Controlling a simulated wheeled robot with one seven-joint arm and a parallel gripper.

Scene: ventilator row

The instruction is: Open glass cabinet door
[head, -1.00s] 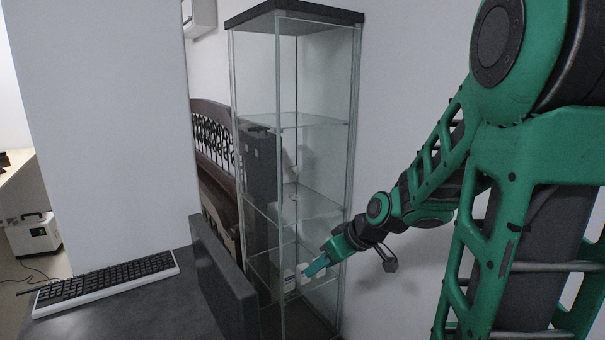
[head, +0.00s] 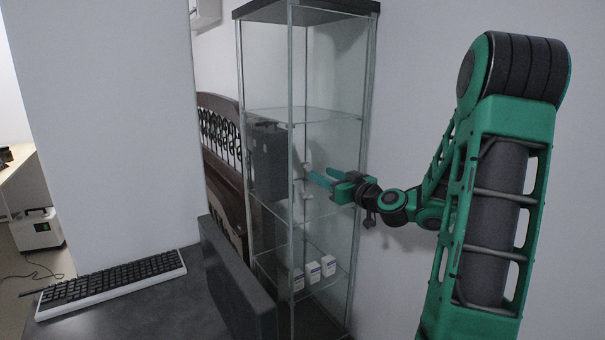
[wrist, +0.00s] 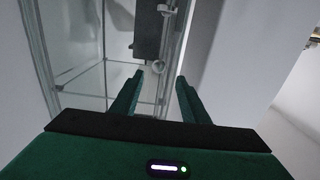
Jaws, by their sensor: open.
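The glass cabinet (head: 337,232) is tall, with a dark top and glass shelves, and stands against the wall. Its door looks shut. A small whitish handle shows on the front by my fingertips in the head view (head: 307,166), and a round knob shows ahead of the fingers in the wrist view (wrist: 158,67). My gripper (head: 322,178) is open and empty at about mid-height of the cabinet, with its fingers pointing left toward the handle.
Several small white boxes (head: 313,273) stand on a low shelf inside the cabinet. A desk (head: 150,308) with a keyboard (head: 112,282) and a dark monitor (head: 238,280) is at the front left. A dark bench (head: 228,185) is behind the cabinet.

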